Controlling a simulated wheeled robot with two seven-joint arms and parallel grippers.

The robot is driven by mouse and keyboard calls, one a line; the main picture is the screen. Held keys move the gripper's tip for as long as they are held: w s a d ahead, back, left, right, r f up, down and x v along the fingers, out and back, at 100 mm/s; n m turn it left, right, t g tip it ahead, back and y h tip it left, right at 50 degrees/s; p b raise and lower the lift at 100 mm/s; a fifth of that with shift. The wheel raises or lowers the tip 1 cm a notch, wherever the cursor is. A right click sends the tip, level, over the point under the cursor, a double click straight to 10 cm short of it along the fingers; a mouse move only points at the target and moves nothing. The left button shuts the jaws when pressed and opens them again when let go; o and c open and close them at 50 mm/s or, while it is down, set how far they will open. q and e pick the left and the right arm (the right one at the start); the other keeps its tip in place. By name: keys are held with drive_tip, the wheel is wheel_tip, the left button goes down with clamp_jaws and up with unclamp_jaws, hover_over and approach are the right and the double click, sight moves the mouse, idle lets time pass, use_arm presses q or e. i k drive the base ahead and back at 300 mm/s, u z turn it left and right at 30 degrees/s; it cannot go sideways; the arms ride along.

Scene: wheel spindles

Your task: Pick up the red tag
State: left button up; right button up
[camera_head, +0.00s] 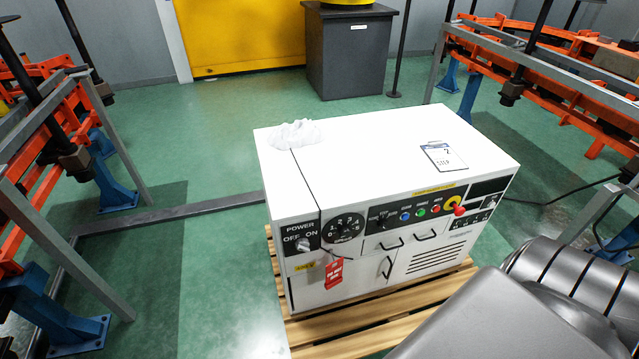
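The red tag (334,273) hangs on the front face of a white control cabinet (390,145), below a black dial panel (344,228). White lettering shows on the tag. A thin dark cord runs near its top. Neither of my grippers is in view. A dark grey rounded body, apparently part of my own arm, fills the lower right corner and covers part of the floor and pallet there.
The cabinet stands on a wooden pallet (350,343). A crumpled white cloth (293,133) and a clipboard (443,156) lie on top. Orange racks with blue feet stand left (40,130) and right (560,85). A grey box (349,60) stands behind.

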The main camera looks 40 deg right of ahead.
sight(333, 277)
drive_tip(key=u, duration=1.6)
drive_tip(key=i, duration=1.3)
drive_tip(key=z, duration=3.3)
drive_tip(key=i, duration=0.5)
drive_tip(key=u, duration=0.05)
